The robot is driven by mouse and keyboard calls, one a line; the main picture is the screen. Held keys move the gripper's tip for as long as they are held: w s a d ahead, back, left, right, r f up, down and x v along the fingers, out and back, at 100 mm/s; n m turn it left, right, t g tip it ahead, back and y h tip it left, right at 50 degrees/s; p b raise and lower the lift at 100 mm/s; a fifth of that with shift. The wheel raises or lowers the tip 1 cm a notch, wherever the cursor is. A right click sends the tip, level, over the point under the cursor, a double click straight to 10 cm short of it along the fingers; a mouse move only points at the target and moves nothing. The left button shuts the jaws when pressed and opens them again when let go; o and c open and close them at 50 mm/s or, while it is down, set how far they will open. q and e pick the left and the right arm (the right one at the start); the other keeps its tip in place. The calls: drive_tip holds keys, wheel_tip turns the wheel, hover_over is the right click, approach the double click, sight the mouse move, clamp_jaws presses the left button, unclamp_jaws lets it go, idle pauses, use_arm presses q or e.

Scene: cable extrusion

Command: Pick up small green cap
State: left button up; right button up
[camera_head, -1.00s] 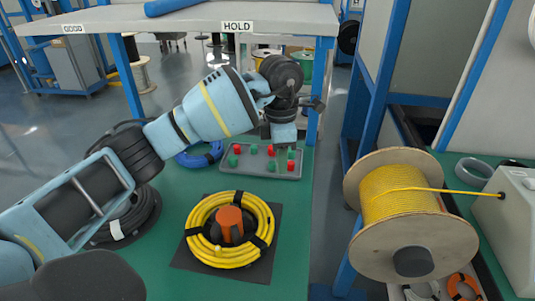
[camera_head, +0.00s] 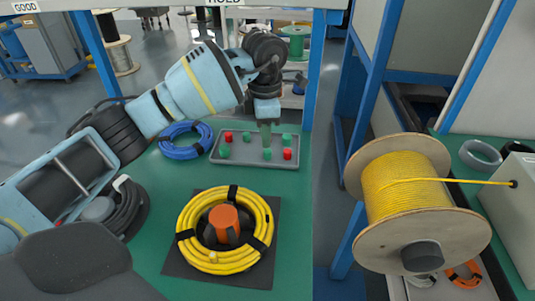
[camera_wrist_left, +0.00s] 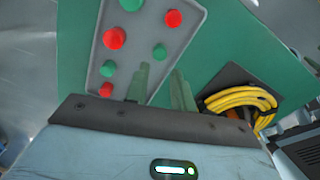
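A grey tray (camera_head: 240,162) holds several red and green caps. Green caps stand at its back right (camera_head: 286,138), front left (camera_head: 224,151) and front middle (camera_head: 267,154). In the left wrist view, green caps show at the tray's top (camera_wrist_left: 131,4), right side (camera_wrist_left: 159,51) and left side (camera_wrist_left: 108,69). Which cap counts as the small one is hard to tell. My left gripper (camera_head: 265,137) points down over the right half of the tray. In the left wrist view its fingers (camera_wrist_left: 160,72) stand apart with no cap visible between them. My right gripper is out of view.
A yellow cable coil (camera_head: 188,222) lies on a dark mat in front of the tray. A blue coil (camera_head: 184,151) is at the tray's left. Black cable (camera_head: 130,207) lies further left. A yellow cable spool (camera_head: 405,185) stands across a gap at right.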

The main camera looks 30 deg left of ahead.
sight(267, 158)
use_arm(q)
drive_tip(key=shift+w+d+f, duration=0.1)
drive_tip(key=shift+w+f, duration=0.05)
drive_tip(key=shift+f, duration=1.15)
drive_tip(key=shift+w+d+f, duration=0.1)
drive_tip(key=shift+f, duration=1.2)
drive_tip(key=shift+c, duration=0.4)
clamp_jaws()
